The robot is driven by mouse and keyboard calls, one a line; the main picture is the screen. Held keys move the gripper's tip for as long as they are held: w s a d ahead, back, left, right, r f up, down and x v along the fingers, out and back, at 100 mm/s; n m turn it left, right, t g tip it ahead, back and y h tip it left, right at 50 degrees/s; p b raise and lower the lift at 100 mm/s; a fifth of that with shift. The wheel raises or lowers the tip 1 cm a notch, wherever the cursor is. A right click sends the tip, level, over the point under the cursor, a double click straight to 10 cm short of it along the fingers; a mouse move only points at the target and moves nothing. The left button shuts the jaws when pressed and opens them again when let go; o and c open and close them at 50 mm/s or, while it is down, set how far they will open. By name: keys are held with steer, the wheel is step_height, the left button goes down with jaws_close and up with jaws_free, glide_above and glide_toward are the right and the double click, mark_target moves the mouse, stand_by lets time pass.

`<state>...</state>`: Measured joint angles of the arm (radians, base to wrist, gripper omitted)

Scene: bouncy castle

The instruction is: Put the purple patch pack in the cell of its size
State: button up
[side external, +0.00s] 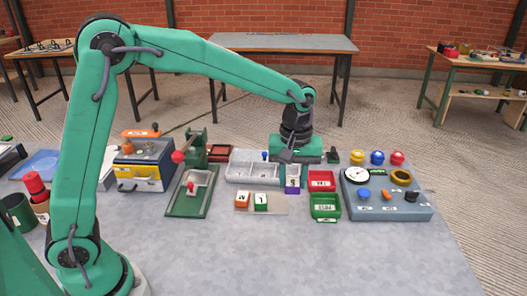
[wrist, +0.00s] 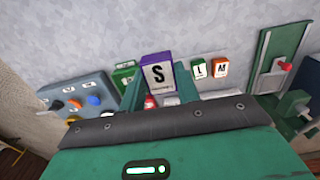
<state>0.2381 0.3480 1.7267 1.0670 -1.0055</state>
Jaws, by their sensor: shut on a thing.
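The purple patch pack (side external: 293,181) is upright, with a white label that reads S in the wrist view (wrist: 158,73). My gripper (side external: 292,163) is shut on it, with a green finger on either side in the wrist view. The pack is at the front right end of the light grey tray with cells (side external: 240,178). I cannot tell its height above the table. The tray is mostly hidden behind my gripper in the wrist view. A green pack (side external: 261,201) marked L and an orange pack (side external: 242,199) stand on a pale mat left of the purple pack.
A red bin (side external: 321,181) and a green bin (side external: 325,206) stand close on the right. A grey-blue panel with knobs (side external: 390,205) is farther right. A green press (side external: 190,190) stands left. The table front is clear.

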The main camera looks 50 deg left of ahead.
steer(key=shift+m, duration=0.3)
steer(key=w+a+f, duration=0.3)
steer(key=w+a, duration=0.2)
steer(key=w+a+f, duration=0.2)
steer(key=w+a, duration=0.3)
steer(key=a, duration=0.1)
steer(key=w+a+f, duration=0.3)
steer(key=w+a, duration=0.2)
steer(key=w, duration=0.1)
steer(key=shift+a+f, duration=0.15)
steer(key=shift+f, duration=0.15)
steer(key=shift+f, duration=0.2)
steer(key=shift+f, duration=1.55)
